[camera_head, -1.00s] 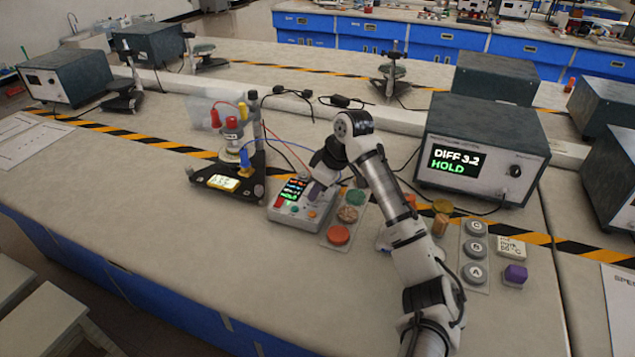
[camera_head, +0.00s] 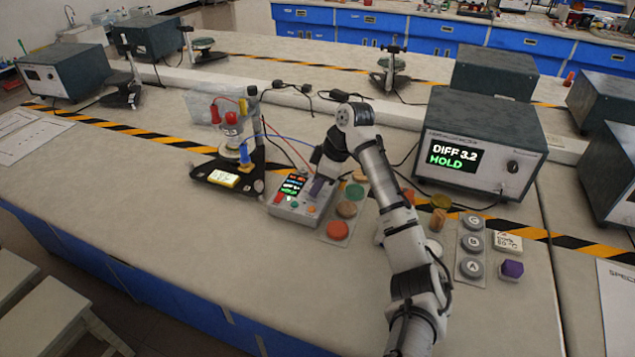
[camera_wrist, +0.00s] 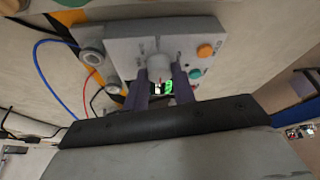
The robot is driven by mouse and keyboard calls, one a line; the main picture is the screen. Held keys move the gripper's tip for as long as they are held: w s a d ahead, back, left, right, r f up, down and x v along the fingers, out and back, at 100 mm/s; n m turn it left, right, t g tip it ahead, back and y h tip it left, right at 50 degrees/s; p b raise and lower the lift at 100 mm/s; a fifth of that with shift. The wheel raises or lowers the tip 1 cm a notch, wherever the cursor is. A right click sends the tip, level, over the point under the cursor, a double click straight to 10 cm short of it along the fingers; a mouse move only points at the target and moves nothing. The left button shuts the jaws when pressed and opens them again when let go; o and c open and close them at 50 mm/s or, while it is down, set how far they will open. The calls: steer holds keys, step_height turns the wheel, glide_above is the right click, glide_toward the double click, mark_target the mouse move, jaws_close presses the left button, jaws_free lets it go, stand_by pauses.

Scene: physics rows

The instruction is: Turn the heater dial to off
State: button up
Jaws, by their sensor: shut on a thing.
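The control box (camera_head: 292,208) is a light grey unit with a small lit screen and coloured buttons, at mid-table. My gripper (camera_head: 318,187) reaches down to its right-hand part. In the wrist view, the box (camera_wrist: 120,52) shows a pale round dial (camera_wrist: 158,66) on its face. My gripper's two purple fingers (camera_wrist: 160,78) are shut on this dial, one on each side. The fingers hide part of the dial and of the green-lit screen, so I cannot read the dial's setting.
A pad with red, brown and green discs (camera_head: 337,230) lies right of the box. A large dark unit (camera_head: 484,140) reading "DIFF 3.2 HOLD" stands behind it to the right. A stand with cables (camera_head: 226,172) is on the left. The front-left table is clear.

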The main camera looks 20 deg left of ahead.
steer(key=o, duration=1)
steer(key=s+b+v, duration=0.1)
steer(key=v, duration=1.2)
steer(key=shift+w+r, duration=0.45)
steer(key=shift+w, duration=0.05)
steer(key=shift+f, duration=0.1)
